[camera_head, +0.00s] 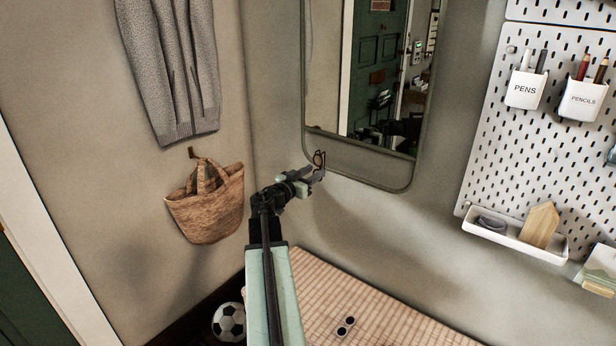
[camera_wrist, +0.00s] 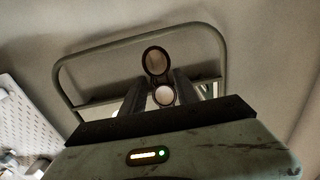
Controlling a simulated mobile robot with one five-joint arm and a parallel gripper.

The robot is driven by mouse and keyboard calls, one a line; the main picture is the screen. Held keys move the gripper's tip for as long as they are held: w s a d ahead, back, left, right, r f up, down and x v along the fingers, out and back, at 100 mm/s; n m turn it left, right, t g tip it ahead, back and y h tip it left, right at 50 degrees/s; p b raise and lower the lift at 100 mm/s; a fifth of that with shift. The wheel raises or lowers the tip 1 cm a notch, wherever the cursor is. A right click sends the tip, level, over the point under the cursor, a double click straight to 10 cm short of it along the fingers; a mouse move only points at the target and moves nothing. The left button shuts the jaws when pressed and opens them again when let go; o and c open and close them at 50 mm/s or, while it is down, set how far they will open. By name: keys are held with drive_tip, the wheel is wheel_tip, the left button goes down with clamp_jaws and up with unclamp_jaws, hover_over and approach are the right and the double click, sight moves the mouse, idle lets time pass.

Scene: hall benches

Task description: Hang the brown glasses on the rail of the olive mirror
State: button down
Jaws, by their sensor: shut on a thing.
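The olive mirror (camera_head: 307,100) hangs on the wall in the head view, its rail (camera_head: 375,149) crossing below the glass above the rounded bottom frame. The frame also shows in the wrist view (camera_wrist: 140,38), with the rail (camera_wrist: 94,104) passing behind my fingers. My gripper (camera_head: 313,174) is shut on the brown glasses (camera_head: 319,157), near the rail's left end. In the wrist view the glasses' two round lenses (camera_wrist: 157,62) stand one above the other between my fingers (camera_wrist: 160,92). I cannot tell whether the glasses touch the rail.
A slatted bench (camera_head: 370,312) lies below, with a small dark two-lobed item (camera_head: 346,325) on it. A woven basket (camera_head: 207,205) and grey garment (camera_head: 172,70) hang left. A white pegboard (camera_head: 487,130) with a tray (camera_head: 515,243) is right. A football (camera_head: 229,322) lies low left.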

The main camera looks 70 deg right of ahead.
drive_tip(key=x, duration=1)
idle(0.3)
wheel_tip(320, 180, down, 10)
drive_tip(key=b, duration=0.9)
drive_tip(key=shift+r+b, duration=0.2)
drive_tip(key=shift+b, duration=0.1)
idle(0.5)
drive_tip(key=c, duration=0.8)
unclamp_jaws()
drive_tip(key=shift+c, duration=0.2)
